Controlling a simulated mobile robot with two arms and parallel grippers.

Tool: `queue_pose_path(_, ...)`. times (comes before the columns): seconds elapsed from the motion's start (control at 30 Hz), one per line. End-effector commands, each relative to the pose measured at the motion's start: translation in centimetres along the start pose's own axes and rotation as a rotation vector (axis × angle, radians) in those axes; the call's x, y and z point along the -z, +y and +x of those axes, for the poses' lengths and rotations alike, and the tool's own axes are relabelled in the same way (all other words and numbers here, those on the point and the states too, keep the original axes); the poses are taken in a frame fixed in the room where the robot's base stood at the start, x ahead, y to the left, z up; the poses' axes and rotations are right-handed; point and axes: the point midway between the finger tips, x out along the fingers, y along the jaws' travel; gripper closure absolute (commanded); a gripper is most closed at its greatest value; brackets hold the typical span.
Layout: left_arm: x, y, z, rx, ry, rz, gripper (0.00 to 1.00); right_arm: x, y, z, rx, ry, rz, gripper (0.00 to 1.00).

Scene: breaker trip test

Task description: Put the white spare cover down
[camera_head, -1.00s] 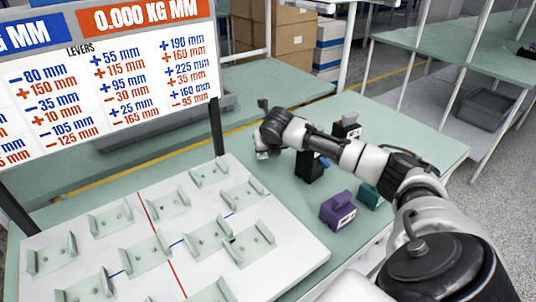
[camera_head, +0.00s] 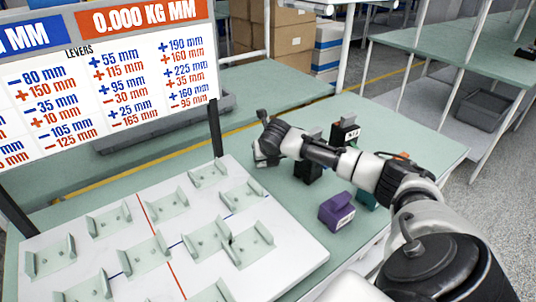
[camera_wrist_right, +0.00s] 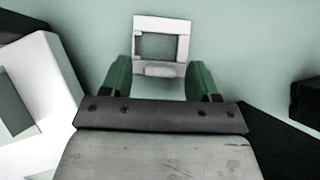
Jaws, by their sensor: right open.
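The white spare cover (camera_wrist_right: 162,24) is a square frame with an open middle. In the right wrist view it lies on the pale green tabletop, just beyond and between my fingertips. My right gripper (camera_wrist_right: 159,72) is open, with a green finger on either side of the cover's near edge and a visible gap to each. In the head view my right gripper (camera_head: 264,158) is low over the table behind the white board, and I cannot make out the cover there. My left gripper is not in view.
The white board (camera_head: 290,262) with several pale green cradles (camera_head: 168,205) fills the near left. Purple (camera_head: 337,210), teal (camera_head: 366,198) and black (camera_head: 345,132) blocks stand right of it, near my arm. A sign panel (camera_head: 110,75) stands at the back left.

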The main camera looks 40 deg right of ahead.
Motion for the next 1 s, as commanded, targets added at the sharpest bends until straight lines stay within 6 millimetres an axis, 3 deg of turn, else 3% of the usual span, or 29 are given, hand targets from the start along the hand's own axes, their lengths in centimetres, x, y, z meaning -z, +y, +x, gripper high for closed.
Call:
queue_pose_path(0.17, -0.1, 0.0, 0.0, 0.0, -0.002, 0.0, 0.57, -0.2, -0.1, -1.9, -0.001, -0.003, -0.002, 0.39)
queue_pose_path(0.6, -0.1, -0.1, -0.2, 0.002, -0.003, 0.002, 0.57, -0.2, 0.0, -10.6, -0.001, -0.003, 0.0, 0.39)
queue_pose_path(0.8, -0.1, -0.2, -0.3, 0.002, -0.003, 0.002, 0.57, -0.2, 0.0, -12.1, 0.0, -0.001, 0.0, 0.39)
queue_pose_path(1.0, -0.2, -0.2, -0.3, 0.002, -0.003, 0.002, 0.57, -0.1, 0.0, -12.2, 0.0, 0.0, 0.001, 0.39)
